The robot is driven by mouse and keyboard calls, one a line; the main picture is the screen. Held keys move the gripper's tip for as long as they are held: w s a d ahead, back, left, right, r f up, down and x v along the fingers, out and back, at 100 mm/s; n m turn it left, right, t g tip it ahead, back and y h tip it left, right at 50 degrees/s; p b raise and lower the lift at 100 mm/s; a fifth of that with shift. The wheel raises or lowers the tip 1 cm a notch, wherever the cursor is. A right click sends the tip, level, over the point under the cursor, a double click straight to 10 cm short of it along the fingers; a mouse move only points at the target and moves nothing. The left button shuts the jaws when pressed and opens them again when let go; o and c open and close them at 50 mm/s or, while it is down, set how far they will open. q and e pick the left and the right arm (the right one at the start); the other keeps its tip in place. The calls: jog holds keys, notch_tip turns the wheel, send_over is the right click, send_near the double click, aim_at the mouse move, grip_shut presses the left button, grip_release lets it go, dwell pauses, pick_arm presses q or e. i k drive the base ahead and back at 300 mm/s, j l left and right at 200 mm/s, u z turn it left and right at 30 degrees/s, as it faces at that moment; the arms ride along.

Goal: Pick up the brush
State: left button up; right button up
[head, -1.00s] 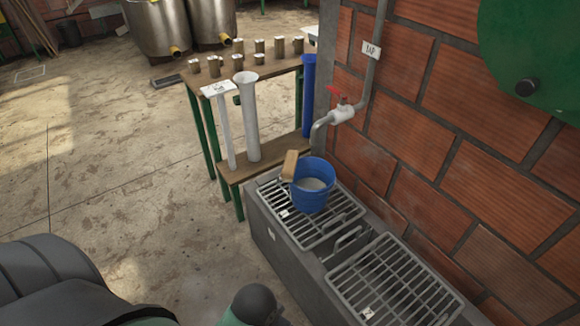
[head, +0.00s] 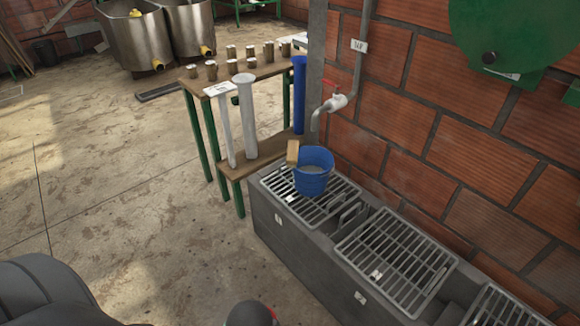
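A tan wooden block that looks like the brush (head: 292,152) stands upright at the left rim of a blue bucket (head: 313,180). Its lower part is hidden, so I cannot tell whether it is inside the bucket or beside it. The bucket stands on the first metal grate (head: 330,203) of a grey concrete trough and holds something pale. Dark parts of my own body show along the bottom edge at the left and middle. Neither of my grippers can be made out.
A tap (head: 335,103) on a pipe is behind the bucket, against the brick wall (head: 450,130). A wooden table (head: 262,72) with several small cups and tall tubes stands left of the trough (head: 290,250). The concrete floor (head: 110,200) at left is clear.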

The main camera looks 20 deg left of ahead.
aim_at(292, 146)
jog(key=k+j+z, duration=0.25)
jog(key=j, duration=0.25)
jog(key=k+j+z, duration=0.2)
jog(key=j, duration=0.3)
jog(key=k+j+z, duration=0.25)
jog(key=i+j+z, duration=0.15)
jog(key=j+z, duration=0.15)
jog(key=j, duration=0.8)
jog(key=j+z, duration=0.3)
jog(key=j, duration=0.75)
jog(key=i+j, duration=0.2)
jog(key=j+z, duration=0.05)
jog(key=j, duration=0.05)
